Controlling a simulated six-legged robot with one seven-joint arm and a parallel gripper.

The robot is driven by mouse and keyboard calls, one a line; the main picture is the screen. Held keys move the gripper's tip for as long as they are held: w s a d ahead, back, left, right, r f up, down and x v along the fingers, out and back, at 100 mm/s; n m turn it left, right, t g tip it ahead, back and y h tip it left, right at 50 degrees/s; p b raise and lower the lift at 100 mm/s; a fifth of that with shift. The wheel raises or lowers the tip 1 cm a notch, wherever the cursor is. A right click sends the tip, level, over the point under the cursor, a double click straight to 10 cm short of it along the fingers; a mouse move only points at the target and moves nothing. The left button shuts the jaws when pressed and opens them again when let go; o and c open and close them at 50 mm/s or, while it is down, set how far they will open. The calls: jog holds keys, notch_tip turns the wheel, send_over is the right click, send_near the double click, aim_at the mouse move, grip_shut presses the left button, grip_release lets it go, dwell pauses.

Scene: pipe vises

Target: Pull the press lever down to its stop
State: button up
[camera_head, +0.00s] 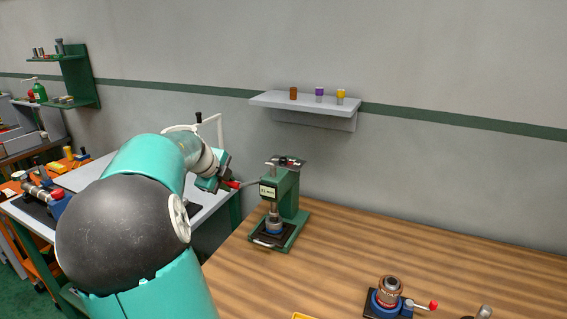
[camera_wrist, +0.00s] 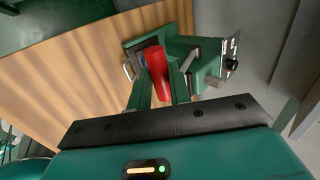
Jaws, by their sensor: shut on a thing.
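The green press (camera_head: 287,201) stands on the wooden bench, with a blue-grey part on its base plate. Its lever ends in a red handle (camera_head: 233,185), left of the press head. In the wrist view the red handle (camera_wrist: 157,72) lies between the two green fingers of my gripper (camera_wrist: 158,88). My gripper is shut on it. In the head view my gripper (camera_head: 222,182) is left of the press, at about head height. The lever's rod (camera_head: 250,183) runs roughly level from the handle to the press.
A small vise (camera_head: 389,297) with a red-tipped handle sits at the bench's front. A wall shelf (camera_head: 305,101) holds small coloured parts behind the press. A grey-topped table (camera_head: 90,176) with tools is at left.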

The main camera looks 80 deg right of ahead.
jog(key=shift+s+d+r, duration=0.1)
jog(key=shift+d+r, duration=0.3)
jog(key=shift+r, duration=0.25)
jog(key=shift+d+r, duration=0.4)
jog(key=shift+r, duration=0.2)
jog(key=shift+s+d+r, duration=0.15)
jog(key=shift+d+r, duration=0.55)
jog(key=shift+r, duration=0.05)
jog(key=shift+s+d+r, duration=0.1)
jog(key=shift+d+r, duration=0.55)
jog(key=shift+r, duration=0.05)
jog(key=o, duration=0.6)
jog(key=shift+o, duration=0.2)
jog(key=shift+a, duration=0.1)
jog(key=a+f+v, duration=0.1)
jog(key=v, duration=2)
jog(key=shift+w+a, duration=0.1)
jog(key=shift+w, duration=0.1)
